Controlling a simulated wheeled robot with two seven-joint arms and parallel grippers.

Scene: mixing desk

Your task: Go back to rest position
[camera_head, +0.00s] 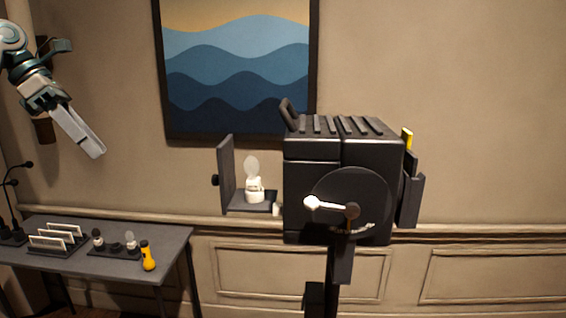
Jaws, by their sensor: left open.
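My left gripper (84,134) is at the upper left, raised above the desk (165,270) and well apart from everything on it. Its fingers point down and to the right, and nothing shows between them. My right gripper is not in view. A large black machine (310,150) on a stand fills the middle, with a round side plate and a white-tipped crank (330,206). Its left-hand door (226,172) stands open, and a white bulb on a base (253,185) sits upright on the small shelf there.
The desk holds a holder with white cards (58,240), a dark tray of small bulbs (113,247) and a yellow flashlight (147,256). Thin black stands (12,205) rise at its left end. A framed wave picture (238,70) hangs behind. Free air lies between my left gripper and the machine.

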